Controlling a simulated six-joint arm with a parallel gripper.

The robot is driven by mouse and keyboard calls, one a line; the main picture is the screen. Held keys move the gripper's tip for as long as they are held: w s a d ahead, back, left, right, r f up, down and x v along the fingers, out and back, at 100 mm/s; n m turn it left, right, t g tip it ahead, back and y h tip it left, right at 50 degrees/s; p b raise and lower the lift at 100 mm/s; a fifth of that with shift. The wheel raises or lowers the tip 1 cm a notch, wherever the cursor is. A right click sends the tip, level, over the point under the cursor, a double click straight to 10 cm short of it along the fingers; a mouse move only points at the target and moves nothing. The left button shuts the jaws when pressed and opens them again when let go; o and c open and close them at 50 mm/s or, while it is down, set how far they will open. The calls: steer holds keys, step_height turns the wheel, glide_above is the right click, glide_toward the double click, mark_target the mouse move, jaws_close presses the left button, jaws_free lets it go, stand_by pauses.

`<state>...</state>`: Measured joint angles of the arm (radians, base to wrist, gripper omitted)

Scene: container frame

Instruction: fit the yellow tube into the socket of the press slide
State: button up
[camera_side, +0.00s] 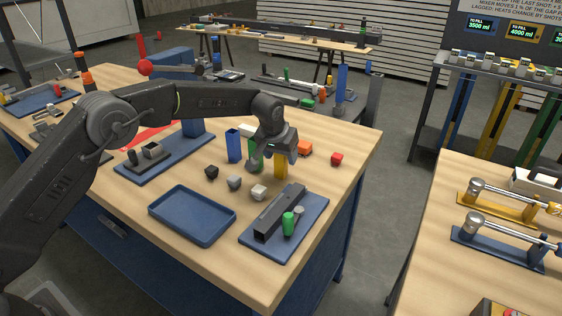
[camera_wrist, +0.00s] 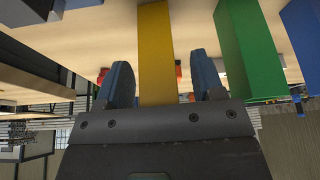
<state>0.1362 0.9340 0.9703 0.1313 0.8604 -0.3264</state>
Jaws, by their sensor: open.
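The yellow tube (camera_side: 281,168) stands upright on the wooden table at the right end of a row of square tubes. My gripper (camera_side: 272,158) is at the tube with its jaws open. In the wrist view the yellow tube (camera_wrist: 157,50) lies between the two fingers (camera_wrist: 163,82), with a gap visible on each side. A grey block with a square opening (camera_side: 152,150), which looks like the press slide's socket, sits on a blue base plate (camera_side: 140,172) at the left. My arm crosses in front of part of the press.
A green tube (camera_wrist: 250,50) and a blue tube (camera_side: 233,145) stand beside the yellow one. Small cubes (camera_side: 234,182), an empty blue tray (camera_side: 190,238) and a blue plate (camera_side: 262,252) bearing a dark channel (camera_side: 270,218) lie nearer the front.

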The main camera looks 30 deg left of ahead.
steer(key=c, duration=1.1)
steer(key=shift+r, duration=0.1)
